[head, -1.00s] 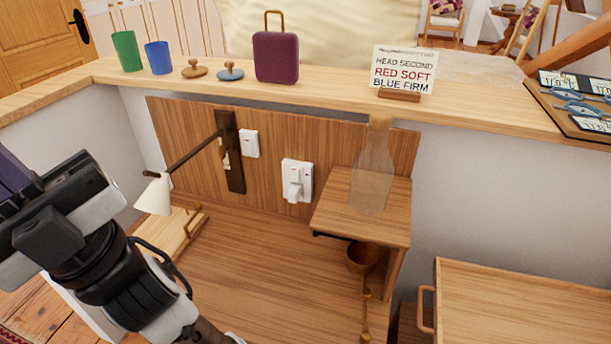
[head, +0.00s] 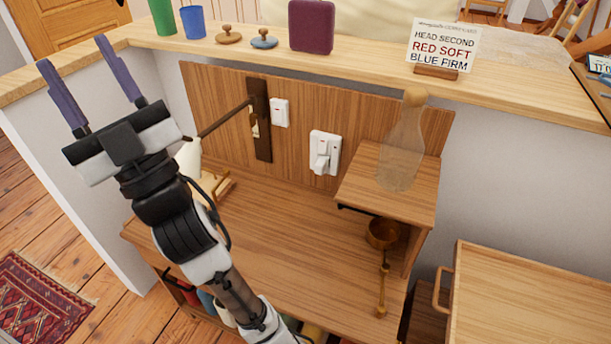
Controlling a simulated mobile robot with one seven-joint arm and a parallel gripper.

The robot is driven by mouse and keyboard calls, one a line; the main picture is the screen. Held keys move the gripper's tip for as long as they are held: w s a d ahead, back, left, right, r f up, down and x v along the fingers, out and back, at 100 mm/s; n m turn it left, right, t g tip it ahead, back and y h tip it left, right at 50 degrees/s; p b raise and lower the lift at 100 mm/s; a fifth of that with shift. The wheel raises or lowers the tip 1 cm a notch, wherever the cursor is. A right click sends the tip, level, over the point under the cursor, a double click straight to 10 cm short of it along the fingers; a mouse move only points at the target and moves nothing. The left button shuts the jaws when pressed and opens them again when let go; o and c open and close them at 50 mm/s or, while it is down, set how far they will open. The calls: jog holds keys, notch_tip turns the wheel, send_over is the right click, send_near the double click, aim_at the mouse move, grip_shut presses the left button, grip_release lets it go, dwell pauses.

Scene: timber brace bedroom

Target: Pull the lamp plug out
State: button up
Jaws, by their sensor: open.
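The white lamp plug (head: 321,163) sits in the white wall socket (head: 333,147) on the wooden back panel. The wall lamp has a dark wooden mount (head: 260,120), a dark arm and a white shade (head: 189,157), which is partly hidden behind my arm. My gripper (head: 80,63) is open and empty at the upper left, its two purple fingers pointing up and apart. It is well to the left of the plug and touches nothing that I can see. I see no cord from the plug.
A glass bottle (head: 403,145) stands on a small raised shelf (head: 385,208) just right of the socket. A white switch (head: 280,112) is left of it. The ledge above holds a green cup (head: 162,17), blue cup (head: 193,22), purple case (head: 311,26) and sign (head: 442,46). The desktop (head: 290,240) before the socket is clear.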

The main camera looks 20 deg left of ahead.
jog(key=shift+o, duration=0.2)
jog(key=w+a+f+m+t+h, duration=0.1)
jog(key=w+f+m+t+h, duration=0.2)
jog(key=w, duration=0.3)
jog(key=w+a+f+m+t+h+p, duration=0.1)
jog(key=w+a+f+m+t+h, duration=0.1)
jog(key=w+f+m+t+h, duration=0.2)
jog(key=shift+w+a+m+t+h, duration=0.15)
jog(key=shift+w+m+t+h, duration=0.45)
jog(key=shift+w+h, duration=0.45)
jog(key=m+g+h+p, duration=0.35)
jog(key=m+h, duration=0.75)
jog(key=h, duration=0.9)
send_near(318, 169)
jog(key=p+x, duration=0.2)
jog(key=x, duration=0.8)
jog(key=shift+w+r, duration=0.1)
jog(key=shift+w, duration=0.05)
grip_shut()
jog(key=shift+s, duration=0.2)
